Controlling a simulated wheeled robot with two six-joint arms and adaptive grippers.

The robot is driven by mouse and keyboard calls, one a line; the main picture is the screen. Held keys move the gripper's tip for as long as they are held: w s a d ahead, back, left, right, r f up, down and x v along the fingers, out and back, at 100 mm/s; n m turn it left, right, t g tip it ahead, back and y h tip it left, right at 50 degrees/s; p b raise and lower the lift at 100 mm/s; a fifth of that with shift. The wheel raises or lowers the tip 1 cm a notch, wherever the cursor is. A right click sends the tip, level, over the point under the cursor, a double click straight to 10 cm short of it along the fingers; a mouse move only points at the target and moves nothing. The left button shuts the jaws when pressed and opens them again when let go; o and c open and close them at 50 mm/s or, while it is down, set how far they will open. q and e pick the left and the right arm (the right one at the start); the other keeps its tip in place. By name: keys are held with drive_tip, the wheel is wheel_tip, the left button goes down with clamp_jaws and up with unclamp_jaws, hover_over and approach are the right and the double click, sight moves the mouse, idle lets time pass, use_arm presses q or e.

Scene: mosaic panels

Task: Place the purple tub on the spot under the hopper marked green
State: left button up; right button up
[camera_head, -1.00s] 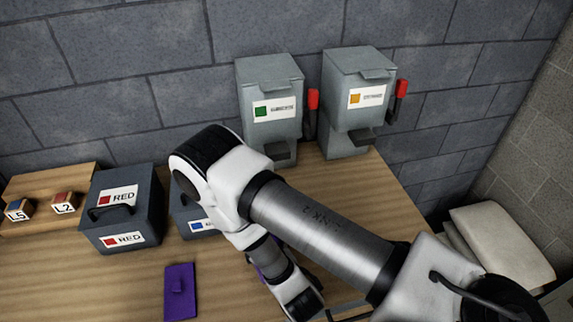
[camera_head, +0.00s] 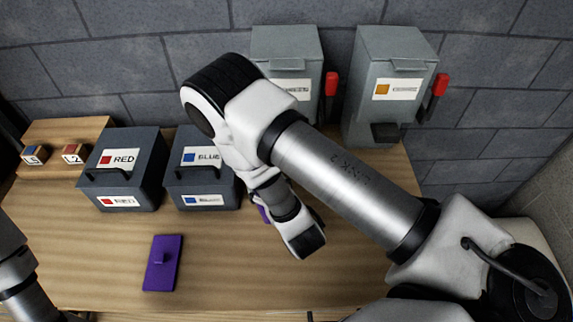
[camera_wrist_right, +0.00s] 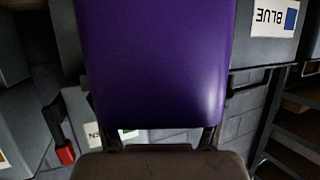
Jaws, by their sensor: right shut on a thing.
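The purple tub fills much of the right wrist view (camera_wrist_right: 155,60); only a purple sliver of it shows in the head view (camera_head: 263,213), behind my right arm. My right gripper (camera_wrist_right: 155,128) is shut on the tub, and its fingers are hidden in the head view. The green hopper (camera_head: 310,55) is the left one of two grey hoppers by the wall. My right arm covers its lower part, its green mark and the spot under it. Part of its label shows upside down in the right wrist view (camera_wrist_right: 100,131). My left gripper is out of view.
A flat purple lid with a knob (camera_head: 163,262) lies on the table (camera_head: 90,240). Red (camera_head: 122,170) and blue (camera_head: 200,190) boxes stand behind it. The orange hopper (camera_head: 390,60) stands at right, each hopper with a red-tipped lever. A wooden rack (camera_head: 75,130) holds two blocks.

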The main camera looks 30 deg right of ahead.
drive_tip(key=b, duration=0.1)
drive_tip(key=w+d+f+b, duration=0.1)
drive_tip(key=b, duration=0.1)
drive_tip(key=shift+w+d+f, duration=0.1)
drive_tip(key=shift+d+f, duration=0.2)
drive_tip(key=w+d+f+b, duration=0.1)
drive_tip(key=w+d, duration=0.2)
drive_tip(key=w+d+f+b, duration=0.1)
drive_tip(key=w+d, duration=0.2)
drive_tip(key=w+d+f+b, duration=0.1)
drive_tip(key=w+d+f, duration=0.1)
drive_tip(key=w+d, duration=0.1)
drive_tip(key=shift+d+b, duration=0.3)
drive_tip(key=shift+b, duration=0.1)
drive_tip(key=shift+w+r, duration=0.15)
drive_tip(key=shift+f, duration=0.2)
drive_tip(key=o, duration=1.1)
drive_tip(key=shift+r, duration=0.15)
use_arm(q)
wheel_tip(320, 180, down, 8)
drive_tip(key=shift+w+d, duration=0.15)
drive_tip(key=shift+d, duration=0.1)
use_arm(e)
drive_tip(key=shift+o, duration=0.2)
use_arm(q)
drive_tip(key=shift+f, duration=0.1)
